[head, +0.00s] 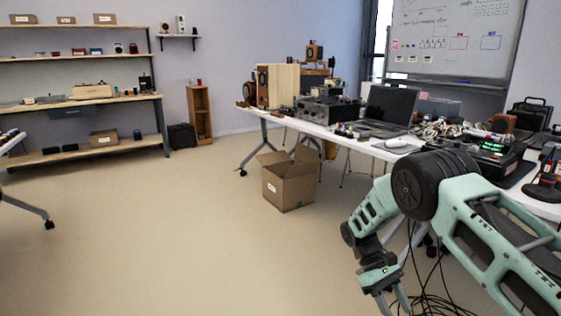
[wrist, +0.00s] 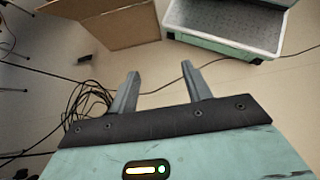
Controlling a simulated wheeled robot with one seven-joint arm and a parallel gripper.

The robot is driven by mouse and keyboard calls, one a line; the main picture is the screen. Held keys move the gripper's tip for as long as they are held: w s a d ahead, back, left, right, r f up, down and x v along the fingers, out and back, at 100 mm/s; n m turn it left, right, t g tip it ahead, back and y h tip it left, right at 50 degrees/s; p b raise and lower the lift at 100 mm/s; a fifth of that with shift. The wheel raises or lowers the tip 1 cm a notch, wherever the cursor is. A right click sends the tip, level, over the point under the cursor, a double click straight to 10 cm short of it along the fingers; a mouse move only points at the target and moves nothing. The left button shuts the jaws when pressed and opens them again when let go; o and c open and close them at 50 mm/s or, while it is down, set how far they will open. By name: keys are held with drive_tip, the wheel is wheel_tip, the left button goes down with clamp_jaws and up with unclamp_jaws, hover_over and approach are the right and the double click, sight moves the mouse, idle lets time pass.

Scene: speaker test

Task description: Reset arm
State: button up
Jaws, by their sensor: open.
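My gripper (wrist: 160,88) shows in the wrist view with its two grey fingers apart and nothing between them. It points down over the bare floor. In the head view my green and black arm is folded at the lower right, and my gripper (head: 394,303) hangs low at the bottom edge, partly cut off by the frame. It is beside the long white table and touches nothing that I can see.
An open cardboard box (head: 290,180) stands on the floor near the table (head: 375,150), which carries a laptop (head: 388,108), speakers and electronics. Black cables (wrist: 88,100) lie loose on the floor near my gripper. Shelves (head: 90,100) line the left wall. The middle floor is clear.

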drive_tip(key=s+a+r+t+y, duration=0.2)
drive_tip(key=s+a+r, duration=0.45)
drive_tip(key=r, duration=0.25)
drive_tip(key=s+a+r+t+y, duration=0.25)
drive_tip(key=s+a+r, duration=0.25)
drive_tip(key=a+r, duration=0.25)
drive_tip(key=s+r+n+t, duration=0.1)
drive_tip(key=s+r+t, duration=0.15)
drive_tip(key=s, duration=0.55)
drive_tip(key=s+r+t, duration=0.1)
drive_tip(key=s+r, duration=0.3)
drive_tip(key=s, duration=0.4)
wheel_tip(320, 180, up, 23)
drive_tip(key=s+p, duration=0.1)
drive_tip(key=p, duration=2.2)
drive_tip(key=shift+a+t+y, duration=0.2)
drive_tip(key=shift+t+y, duration=0.1)
drive_tip(key=shift+y, duration=0.15)
drive_tip(key=shift+c, duration=1.4)
